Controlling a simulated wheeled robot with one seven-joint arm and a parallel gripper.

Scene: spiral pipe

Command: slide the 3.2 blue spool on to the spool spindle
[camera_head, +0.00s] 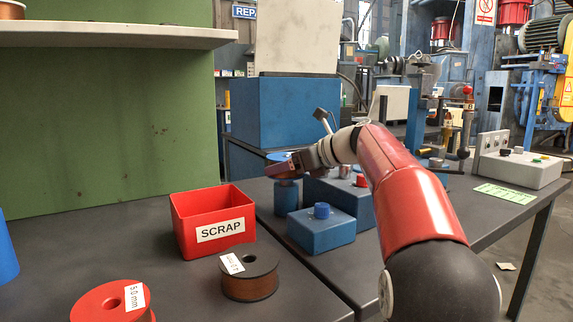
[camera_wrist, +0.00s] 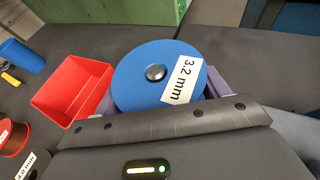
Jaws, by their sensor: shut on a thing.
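The blue 3.2 mm spool (camera_wrist: 140,88) lies between the two fingers of my gripper (camera_wrist: 160,93) in the wrist view, its labelled face toward the camera. A shiny round metal tip (camera_wrist: 155,72) shows in its centre hole, apparently the top of the spool spindle. In the head view my gripper (camera_head: 286,168) is around the spool, whose blue edge (camera_head: 278,156) shows. A blue cylindrical base (camera_head: 286,198) stands directly below. The spool looks about level. How far down the spindle it sits, and any gap to the base, are hidden.
A red SCRAP bin (camera_head: 215,222) stands left of the spool. A dark spool (camera_head: 249,275) and a red 5.0 mm spool (camera_head: 112,302) stand nearer. A blue box with a knob (camera_head: 320,230) is close on the right. A green card (camera_head: 504,193) lies farther right.

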